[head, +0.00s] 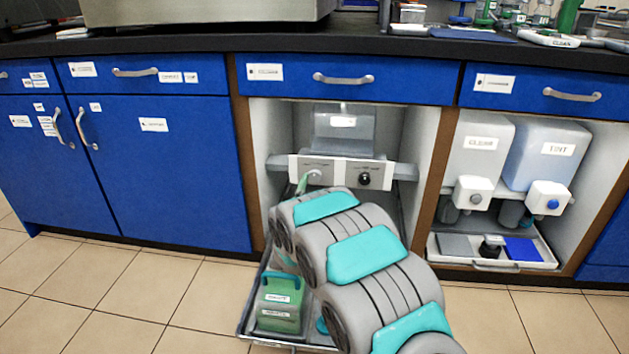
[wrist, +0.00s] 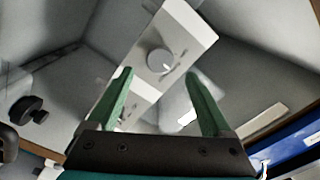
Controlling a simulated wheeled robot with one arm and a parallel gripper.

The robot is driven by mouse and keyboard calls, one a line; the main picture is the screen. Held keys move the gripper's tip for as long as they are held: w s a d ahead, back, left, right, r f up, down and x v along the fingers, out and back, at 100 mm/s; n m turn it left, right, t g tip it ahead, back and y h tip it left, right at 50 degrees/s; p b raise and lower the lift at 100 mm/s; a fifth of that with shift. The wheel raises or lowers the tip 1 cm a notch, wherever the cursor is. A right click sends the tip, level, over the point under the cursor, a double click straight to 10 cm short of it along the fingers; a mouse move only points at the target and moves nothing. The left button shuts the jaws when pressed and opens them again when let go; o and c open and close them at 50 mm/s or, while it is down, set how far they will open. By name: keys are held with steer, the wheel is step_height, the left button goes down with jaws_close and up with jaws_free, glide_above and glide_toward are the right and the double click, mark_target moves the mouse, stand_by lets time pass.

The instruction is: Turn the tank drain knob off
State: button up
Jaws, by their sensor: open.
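A pale panel (head: 340,172) sits in the open bay under the counter, below a grey tank (head: 344,130). It carries a light grey round knob (head: 315,177) at left and a black knob (head: 364,180) at right. The labels are too small to read, so I cannot tell which is the drain knob. In the wrist view the grey knob (wrist: 160,62) shows just beyond and between my fingertips, with a white pointer mark. My gripper (wrist: 160,76) is open and empty, apart from the knob as far as I see. In the head view my arm mostly hides it; one green finger (head: 302,184) shows.
A pulled-out tray (head: 246,318) with a green container (head: 279,300) lies beside my arm. Wooden bay sides (head: 432,175) flank the panel. The right bay holds two tanks (head: 480,148) with white taps. A black knob-like part (wrist: 27,110) shows in the wrist view.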

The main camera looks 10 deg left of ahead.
mark_target(315, 178)
steer(key=shift+w+d, duration=0.1)
steer(key=shift+w, duration=2.75)
jaws_close()
